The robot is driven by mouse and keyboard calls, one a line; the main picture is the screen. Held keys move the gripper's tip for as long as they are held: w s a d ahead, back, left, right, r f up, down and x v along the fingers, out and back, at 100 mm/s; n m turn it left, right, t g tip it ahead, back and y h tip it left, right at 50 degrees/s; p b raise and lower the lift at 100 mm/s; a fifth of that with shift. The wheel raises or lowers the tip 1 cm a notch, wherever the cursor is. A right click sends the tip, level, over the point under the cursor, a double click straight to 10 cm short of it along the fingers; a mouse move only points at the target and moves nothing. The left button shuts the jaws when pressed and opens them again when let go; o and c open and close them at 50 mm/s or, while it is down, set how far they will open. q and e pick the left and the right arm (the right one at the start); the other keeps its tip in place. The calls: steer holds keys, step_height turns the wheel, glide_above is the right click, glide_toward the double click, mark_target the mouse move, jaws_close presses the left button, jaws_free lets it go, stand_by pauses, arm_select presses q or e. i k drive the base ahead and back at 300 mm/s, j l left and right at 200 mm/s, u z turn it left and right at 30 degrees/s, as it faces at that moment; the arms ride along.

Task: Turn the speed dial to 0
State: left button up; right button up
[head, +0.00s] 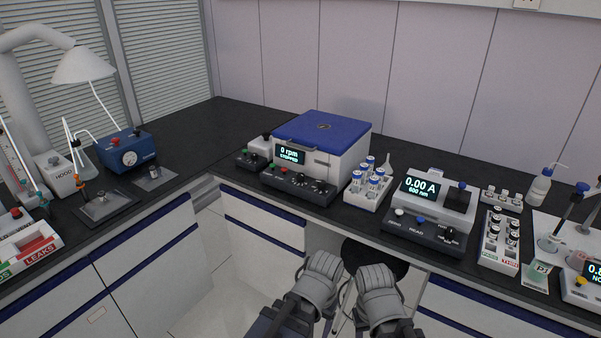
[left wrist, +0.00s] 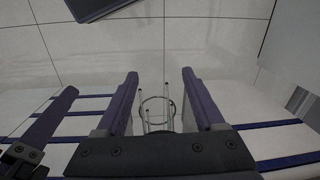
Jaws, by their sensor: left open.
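The white centrifuge-like machine (head: 340,160) has a blue lid. Its display (head: 303,156) reads 0 rpm, STOPPED. Its dark front panel carries a red button and black dials (head: 298,179); their labels and pointer positions are too small to read, so I cannot tell which is the speed dial. My left gripper (left wrist: 160,78) is open and empty in the left wrist view, above the floor. In the head view both my arms end low in front of the bench, well away from the dials, and their jaws are hidden. A dark finger-like part at the left wrist view's left edge may be my right gripper.
A tube rack (head: 368,188) and a photometer (head: 435,213) reading 0.00 A stand right of the machine. A vial rack (head: 499,240) is farther right. A blue gauge box (head: 126,149) stands on the left bench. The bench corner behind is clear. A dark round stool (head: 375,258) is below.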

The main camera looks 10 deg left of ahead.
mark_target(300, 177)
steer(key=i+j+z, duration=0.25)
steer(key=i, duration=0.2)
steer(key=i+j+z, duration=0.25)
steer(key=i, duration=0.2)
steer(key=l, duration=0.1)
